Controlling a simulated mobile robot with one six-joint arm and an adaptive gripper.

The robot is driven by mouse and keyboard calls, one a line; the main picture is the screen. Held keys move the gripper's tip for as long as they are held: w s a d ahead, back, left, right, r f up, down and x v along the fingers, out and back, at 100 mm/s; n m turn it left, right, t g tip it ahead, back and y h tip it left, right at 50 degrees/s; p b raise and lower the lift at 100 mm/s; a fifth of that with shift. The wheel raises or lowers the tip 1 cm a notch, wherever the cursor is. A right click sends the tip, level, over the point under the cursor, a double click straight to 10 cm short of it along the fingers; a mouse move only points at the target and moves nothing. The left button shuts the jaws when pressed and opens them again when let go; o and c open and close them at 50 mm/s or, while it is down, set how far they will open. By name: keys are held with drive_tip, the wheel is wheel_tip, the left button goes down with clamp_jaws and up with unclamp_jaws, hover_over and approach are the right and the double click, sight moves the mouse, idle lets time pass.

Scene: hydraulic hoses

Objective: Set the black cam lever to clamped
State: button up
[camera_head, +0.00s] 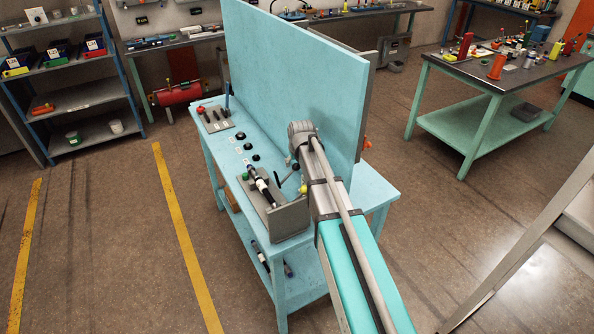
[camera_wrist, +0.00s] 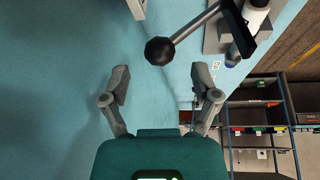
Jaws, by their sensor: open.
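The cam lever, a grey rod with a black ball knob (camera_wrist: 159,51), shows at the top of the wrist view. Its rod runs up and right to a black block (camera_wrist: 240,30) beside a white cylinder (camera_wrist: 257,10). My gripper (camera_wrist: 161,82) is open and empty. The knob lies just beyond its fingertips, roughly centred between them, and no contact shows. In the head view, the grey fixture (camera_head: 290,219) with a black-and-white hose part (camera_head: 262,187) stands on the light blue bench (camera_head: 212,152). My arm hides much of the area beside it.
A tall blue panel (camera_head: 295,75) rises along the bench, close to my arm. A rack with a red-handled item (camera_head: 200,109) and several black round pieces (camera_head: 248,146) lie farther along the bench. A shelf unit (camera_head: 80,95) stands at left; another workbench (camera_head: 480,80) stands at right.

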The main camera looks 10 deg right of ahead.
sight(297, 165)
drive_tip(key=shift+b+x, duration=1.2)
drive_tip(key=shift+x, duration=0.45)
drive_tip(key=shift+c, duration=0.3)
clamp_jaws()
